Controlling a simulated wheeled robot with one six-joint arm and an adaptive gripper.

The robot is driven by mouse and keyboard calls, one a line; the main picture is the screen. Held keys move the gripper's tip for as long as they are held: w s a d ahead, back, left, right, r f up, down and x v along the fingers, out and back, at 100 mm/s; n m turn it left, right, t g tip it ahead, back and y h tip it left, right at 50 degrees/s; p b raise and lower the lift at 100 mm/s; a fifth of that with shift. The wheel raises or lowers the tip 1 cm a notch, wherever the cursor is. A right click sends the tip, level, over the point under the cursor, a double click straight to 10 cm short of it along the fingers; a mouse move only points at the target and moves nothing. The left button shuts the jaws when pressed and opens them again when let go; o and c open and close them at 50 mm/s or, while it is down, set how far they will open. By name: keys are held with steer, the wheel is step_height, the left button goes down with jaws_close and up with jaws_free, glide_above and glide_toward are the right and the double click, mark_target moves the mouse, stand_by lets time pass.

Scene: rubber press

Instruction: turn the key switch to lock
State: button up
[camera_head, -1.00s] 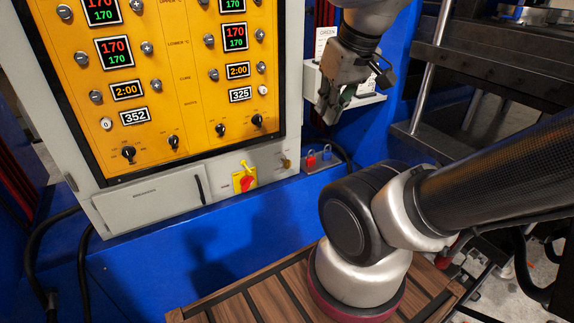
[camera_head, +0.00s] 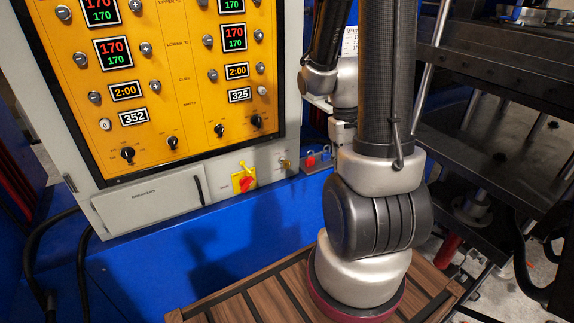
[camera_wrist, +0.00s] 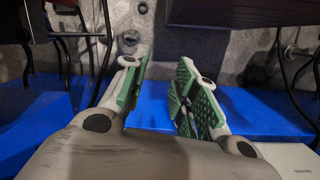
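The key switch (camera_head: 285,163) is a small brass-coloured piece at the lower right of the grey control cabinet, in the head view. Which way it is turned is too small to tell. My gripper (camera_wrist: 164,76) shows in the wrist view, with its two green-padded fingers apart and nothing between them. In the head view my arm hides the gripper; the visible wrist links stand up and to the right of the key switch, apart from it. The key switch does not show in the wrist view.
A red-and-yellow rotary switch (camera_head: 245,181) sits left of the key switch. A red padlock (camera_head: 311,160) rests on a small ledge to its right. The yellow panel (camera_head: 185,95) with displays and knobs is above. Dark press framework (camera_head: 480,75) stands at the right.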

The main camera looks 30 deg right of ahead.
steer(key=w+d+f, duration=0.2)
steer(key=d+f, duration=0.1)
steer(key=f, duration=0.7)
steer(key=m+t+y, duration=0.1)
steer(key=t+y, duration=0.2)
steer(key=t, duration=1.3)
glide_toward(287, 162)
steer(key=w+f, duration=0.2)
steer(key=x, duration=0.7)
steer(key=shift+w+a+r, duration=0.2)
steer(key=shift+w+f, duration=0.1)
steer(key=shift+w, duration=0.15)
